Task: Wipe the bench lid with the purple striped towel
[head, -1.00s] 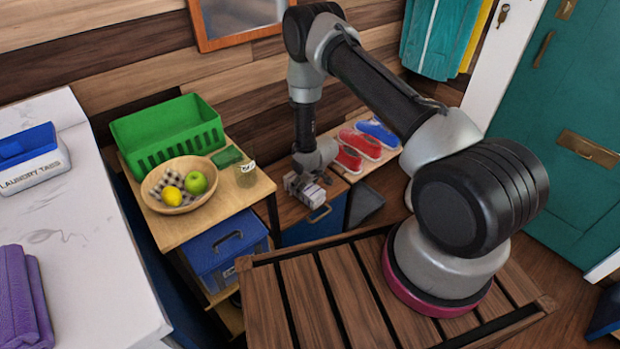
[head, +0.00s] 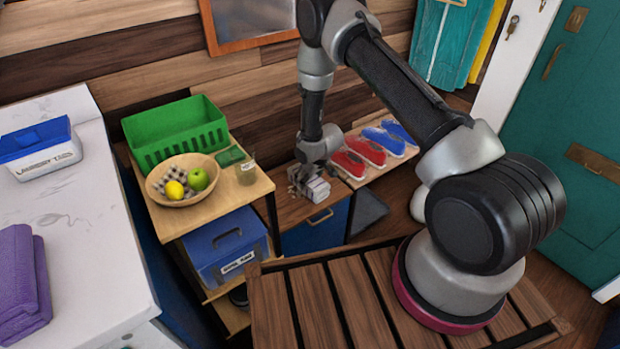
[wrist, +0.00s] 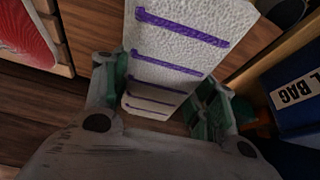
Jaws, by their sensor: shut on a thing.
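The purple striped towel (head: 316,190) is a white folded block with purple stripes. It also shows large in the wrist view (wrist: 178,50), between the two green-padded fingers. My gripper (head: 305,176) is shut on it and points down over the bench lid. It shows in the wrist view (wrist: 160,98) too. The bench lid (head: 290,209) is a small brown wooden top above a blue front with a brass handle. The towel is at or just above the lid; I cannot tell if they touch. The arm and towel hide part of the lid.
Red and blue shoes (head: 366,150) stand on a board right of the lid. A blue box (head: 226,250) sits below. A purple folded cloth (head: 18,285) lies on the white counter.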

